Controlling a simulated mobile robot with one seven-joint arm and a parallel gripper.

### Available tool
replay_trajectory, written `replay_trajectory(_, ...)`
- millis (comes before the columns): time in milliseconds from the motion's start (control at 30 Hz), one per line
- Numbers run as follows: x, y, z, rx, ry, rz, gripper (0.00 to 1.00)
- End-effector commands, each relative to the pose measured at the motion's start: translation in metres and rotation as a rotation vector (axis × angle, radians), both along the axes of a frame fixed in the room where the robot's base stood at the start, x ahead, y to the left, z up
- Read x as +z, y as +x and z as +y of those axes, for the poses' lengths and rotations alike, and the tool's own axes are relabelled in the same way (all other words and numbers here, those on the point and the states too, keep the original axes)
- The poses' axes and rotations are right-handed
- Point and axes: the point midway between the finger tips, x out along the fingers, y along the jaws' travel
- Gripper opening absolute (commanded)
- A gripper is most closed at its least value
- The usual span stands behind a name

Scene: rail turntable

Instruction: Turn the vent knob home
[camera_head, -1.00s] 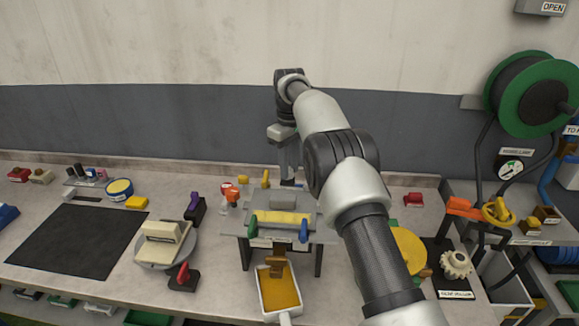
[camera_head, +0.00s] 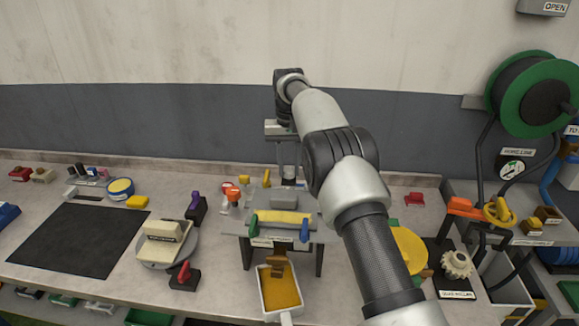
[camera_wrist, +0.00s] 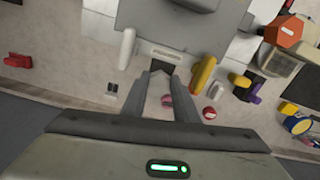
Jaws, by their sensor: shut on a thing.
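My gripper (camera_head: 288,178) points down behind the small raised bench (camera_head: 255,238), over the back of the worktop. In the wrist view its two fingers (camera_wrist: 162,70) come together on a small dark piece, which I take to be the vent knob (camera_wrist: 161,67). A pale label plate (camera_wrist: 167,56) lies just past the fingertips, its writing too small to read. The fingers cover most of the knob, so its pointer and exact angle are hidden. In the head view the knob shows only as a dark patch under the fingertips.
Yellow posts (camera_wrist: 205,72) and a red-topped piece (camera_wrist: 209,113) stand close to the fingers. The raised bench carries a yellow roll (camera_head: 282,216). A turntable (camera_head: 167,250) and a black mat (camera_head: 75,240) are to the left. A yellow handwheel (camera_head: 497,211) is at the right.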

Motion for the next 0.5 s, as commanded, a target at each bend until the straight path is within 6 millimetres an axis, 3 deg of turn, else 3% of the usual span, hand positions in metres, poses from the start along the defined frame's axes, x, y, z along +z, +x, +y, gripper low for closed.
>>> replay_trajectory(500, 0.0010, 0.0005, 0.0032, -0.450, 0.000, -0.001, 0.04)
